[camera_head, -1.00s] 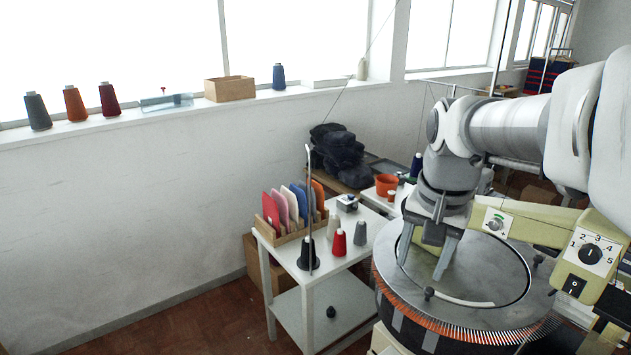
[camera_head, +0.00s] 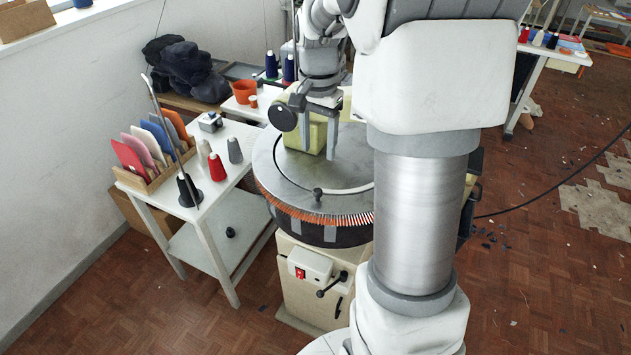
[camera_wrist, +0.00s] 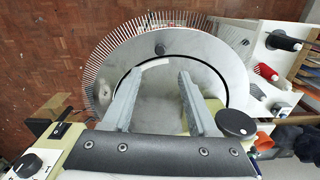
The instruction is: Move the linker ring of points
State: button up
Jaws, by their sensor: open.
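The points look orange at the near side in the head view and pale in the wrist view (camera_wrist: 103,62). A small dark knob (camera_head: 318,193) stands near the plate's edge; it also shows in the wrist view (camera_wrist: 160,49). My gripper (camera_head: 317,153) is open and empty above the plate, fingers pointing down, inside the ring. In the wrist view my gripper (camera_wrist: 160,78) has clear space between its fingers. My arm hides the ring's right side in the head view.
A white trolley (camera_head: 206,190) with cones and a rack of coloured cards (camera_head: 150,150) stands left of the machine. A black disc (camera_head: 282,117) is close beside my gripper. A crank handle (camera_head: 332,284) sticks out of the machine's base. The floor at right is mostly open.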

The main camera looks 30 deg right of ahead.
aim_at(318, 190)
notch_tip(318, 190, down, 12)
jog(key=shift+f, duration=0.1)
dwell(0.4)
grip_shut()
dwell(1.2)
